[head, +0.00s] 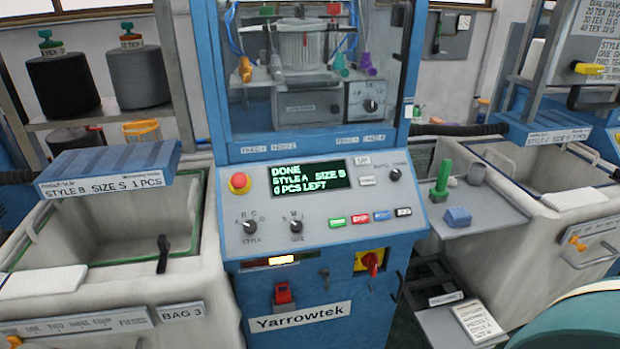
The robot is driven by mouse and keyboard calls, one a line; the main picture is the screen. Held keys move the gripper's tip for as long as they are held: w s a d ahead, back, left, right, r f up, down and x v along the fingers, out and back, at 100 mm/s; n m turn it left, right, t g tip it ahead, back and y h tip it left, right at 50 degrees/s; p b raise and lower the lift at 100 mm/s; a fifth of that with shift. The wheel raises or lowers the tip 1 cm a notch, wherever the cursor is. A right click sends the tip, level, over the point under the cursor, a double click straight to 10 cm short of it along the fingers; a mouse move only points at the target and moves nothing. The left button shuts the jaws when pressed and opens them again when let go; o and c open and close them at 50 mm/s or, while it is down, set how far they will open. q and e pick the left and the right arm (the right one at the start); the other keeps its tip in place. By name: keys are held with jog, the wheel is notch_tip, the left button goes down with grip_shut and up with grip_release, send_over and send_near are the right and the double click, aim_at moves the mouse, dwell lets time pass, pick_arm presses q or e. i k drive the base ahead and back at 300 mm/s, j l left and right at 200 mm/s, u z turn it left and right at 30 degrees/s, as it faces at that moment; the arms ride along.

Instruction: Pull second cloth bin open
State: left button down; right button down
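Two grey-white cloth bins show in the head view. The left cloth bin (110,293) stands left of the blue machine, under a blue ledge (110,165) labelled STYLE B SIZE S. It has a green-edged opening, a black handle (163,254) and a BAG 3 label. The right cloth bin (535,262) stands right of the machine, with its inside visible and a metal pull handle (592,255) with an orange clip on its front. I cannot tell which one is called second. Neither of my grippers is in view.
The Yarrowtek machine (318,205) stands between the bins, its display reading DONE. A grey side shelf (485,222) holds a green spool and a blue block. Lower right are a small step with a sign (478,322) and a rounded teal shape (575,325) near the right bin.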

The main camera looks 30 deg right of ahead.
aim_at(517, 271)
jog(key=z, duration=2.5)
jog(key=i+l+u, duration=0.1)
jog(key=i+l, duration=0.8)
jog(key=i+l+u, duration=0.15)
jog(key=i+l, duration=0.3)
jog(key=l, duration=0.15)
jog(key=i+l, duration=0.45)
jog(key=l, duration=0.15)
jog(key=i+l+u, duration=0.15)
jog(key=i+l, duration=0.25)
jog(key=l, duration=0.15)
